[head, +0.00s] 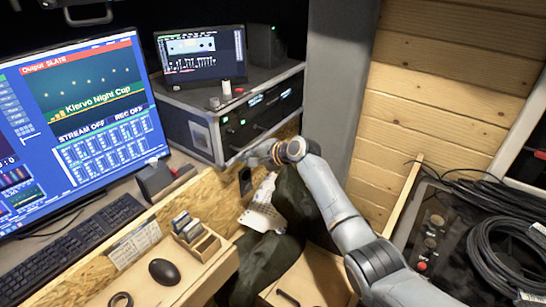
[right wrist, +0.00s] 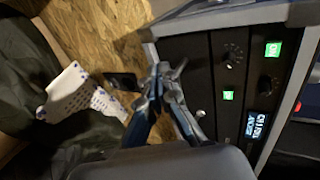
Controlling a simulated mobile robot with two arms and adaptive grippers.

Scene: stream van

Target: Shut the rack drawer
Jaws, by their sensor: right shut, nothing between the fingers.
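The grey-cased equipment rack (head: 205,108) stands at the back centre of the head view, its dark front (head: 262,112) facing right. Its black front panels, with green lights and knobs, also show in the right wrist view (right wrist: 228,55). I cannot make out which panel is the drawer or how far it stands out. My right gripper (head: 238,159) is shut and empty at the lower front of the rack, beside the plywood wall. In the right wrist view its fingertips (right wrist: 166,72) overlap the rack's lower edge; I cannot tell whether they touch it. My left gripper is out of view.
A monitor (head: 88,110) and keyboard (head: 70,245) stand at left, with a mouse (head: 164,272) nearby. A small screen (head: 200,52) sits on the rack. Coiled cables (head: 505,255) lie at right.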

